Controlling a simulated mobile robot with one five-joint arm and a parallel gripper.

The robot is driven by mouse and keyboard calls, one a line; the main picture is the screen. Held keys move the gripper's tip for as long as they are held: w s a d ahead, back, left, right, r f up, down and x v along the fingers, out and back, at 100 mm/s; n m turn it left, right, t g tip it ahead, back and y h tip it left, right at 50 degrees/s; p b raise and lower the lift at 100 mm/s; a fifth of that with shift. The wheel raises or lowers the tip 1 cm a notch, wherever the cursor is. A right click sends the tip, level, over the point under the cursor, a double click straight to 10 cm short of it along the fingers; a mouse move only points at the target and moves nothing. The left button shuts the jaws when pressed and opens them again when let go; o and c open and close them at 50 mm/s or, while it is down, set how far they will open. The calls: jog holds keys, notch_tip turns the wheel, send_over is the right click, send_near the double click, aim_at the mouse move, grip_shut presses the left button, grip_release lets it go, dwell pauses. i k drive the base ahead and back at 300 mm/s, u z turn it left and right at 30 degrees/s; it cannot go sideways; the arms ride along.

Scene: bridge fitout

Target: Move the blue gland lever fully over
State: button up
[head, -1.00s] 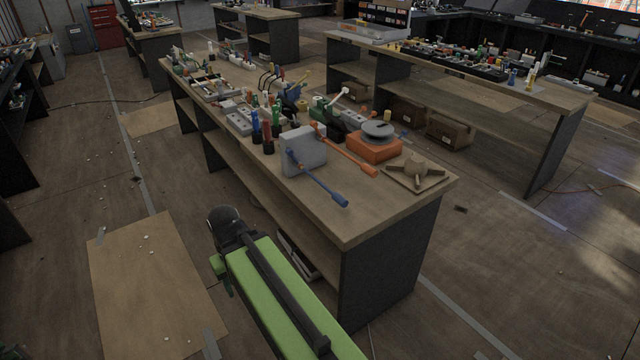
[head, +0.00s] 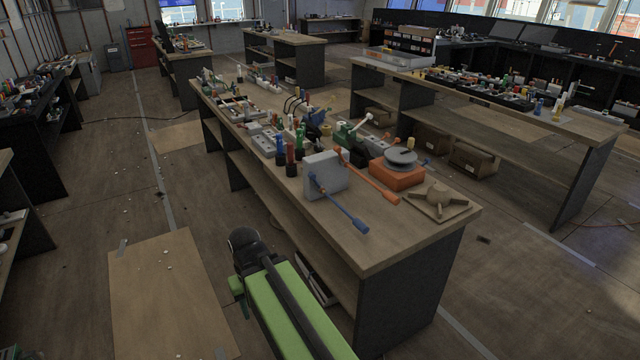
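The blue gland lever (head: 341,209) is mounted on the side of a grey box (head: 325,175) near the front end of the wooden workbench. Its arm slopes down to the right and ends in a thicker blue grip close to the bench's front edge. My green and black arm reaches in from the bottom of the head view, below and left of the lever and apart from it. The fingers of my gripper cannot be made out.
An orange lever (head: 368,176) lies just behind the blue one, beside an orange base with a grey disc (head: 397,172). A tan star-shaped handle (head: 438,203) sits at the bench corner. Bottles and tools crowd the bench (head: 415,241) further back. Floor left of it is mostly clear.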

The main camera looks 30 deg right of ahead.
aim_at(313, 177)
jog(key=u, duration=2.1)
jog(key=k, duration=1)
jog(key=z, duration=1.25)
jog(key=i, duration=1)
jog(key=z, duration=0.1)
